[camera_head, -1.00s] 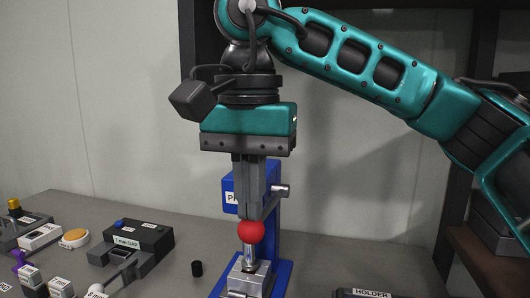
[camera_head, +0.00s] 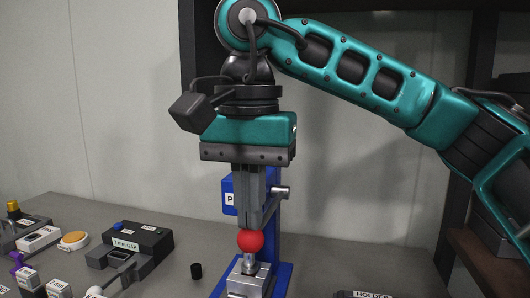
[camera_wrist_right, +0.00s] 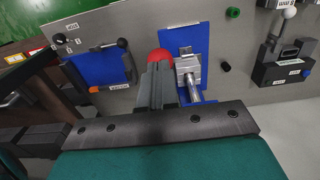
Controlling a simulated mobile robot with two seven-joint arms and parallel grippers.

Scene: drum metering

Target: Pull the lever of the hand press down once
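The hand press stands upright with a blue column (camera_head: 283,240), a grey pivot pin (camera_head: 281,191) on its right side and a metal block (camera_head: 248,281) at its base. Its lever ends in a red ball knob (camera_head: 250,241), which sits low, just above the block. My right gripper (camera_head: 250,222) points straight down with its fingers together, their tips at the top of the knob. In the right wrist view the red knob (camera_wrist_right: 159,55) shows just past the fingertips, partly hidden by them. The fingers do not appear to grip it. My left gripper is out of view.
A dark gap gauge (camera_head: 140,243) and several small labelled blocks lie to the left. A small black cylinder (camera_head: 196,271) stands left of the press. A holder (camera_head: 362,295) is at the front right.

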